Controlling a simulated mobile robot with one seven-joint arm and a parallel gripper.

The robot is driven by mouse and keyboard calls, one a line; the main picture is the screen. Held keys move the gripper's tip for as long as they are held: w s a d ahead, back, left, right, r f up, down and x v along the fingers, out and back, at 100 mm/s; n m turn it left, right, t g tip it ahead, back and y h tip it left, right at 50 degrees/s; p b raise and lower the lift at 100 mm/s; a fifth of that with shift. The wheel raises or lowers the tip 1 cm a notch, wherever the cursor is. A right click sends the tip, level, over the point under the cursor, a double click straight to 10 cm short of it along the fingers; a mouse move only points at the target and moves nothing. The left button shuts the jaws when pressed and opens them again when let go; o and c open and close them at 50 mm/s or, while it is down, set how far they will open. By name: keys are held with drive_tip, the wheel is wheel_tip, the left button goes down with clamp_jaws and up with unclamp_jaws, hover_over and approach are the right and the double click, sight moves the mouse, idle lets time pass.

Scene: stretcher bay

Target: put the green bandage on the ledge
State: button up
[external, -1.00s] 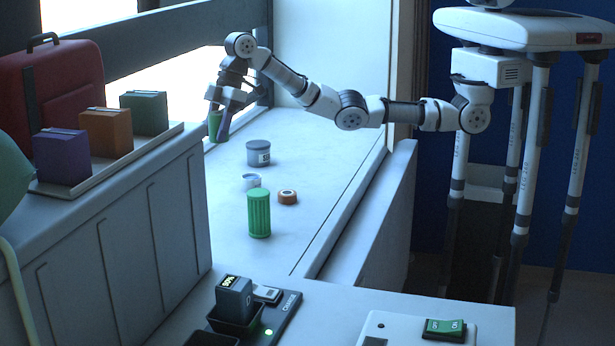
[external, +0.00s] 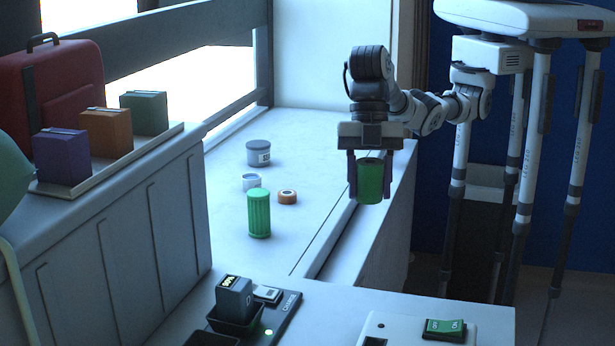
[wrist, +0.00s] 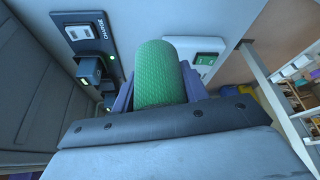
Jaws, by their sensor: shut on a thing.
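The green bandage (external: 370,184) is a green roll, held upright between the fingers of my gripper (external: 370,178). It hangs in the air, in front of the right edge of the pale window ledge (external: 305,150) in the external view. In the wrist view the bandage (wrist: 160,72) shows its textured green side between the two purple-grey fingers. I cannot tell its exact height above the surface below.
On the ledge stand a ribbed green canister (external: 259,213), a grey labelled tub (external: 258,153), a small pale tin (external: 251,182) and an orange roll (external: 288,197). A charger (external: 283,318) and a green switch (external: 444,329) lie in front. The ledge's right part is clear.

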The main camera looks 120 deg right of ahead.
drive_tip(key=n, duration=0.1)
hover_over(400, 309)
drive_tip(key=d, duration=0.1)
drive_tip(key=shift+g, duration=0.3)
drive_tip(key=f+p, duration=0.1)
drive_tip(key=f, duration=0.8)
drive_tip(key=f+p, duration=0.1)
drive_tip(key=f, duration=0.4)
drive_tip(key=shift+s+d+f+p, duration=0.1)
drive_tip(key=shift+s+f+p, duration=0.15)
drive_tip(key=shift+f+p, duration=0.8)
drive_tip(key=shift+f, duration=1.85)
drive_tip(key=shift+f, duration=0.15)
drive_tip(key=o, duration=1)
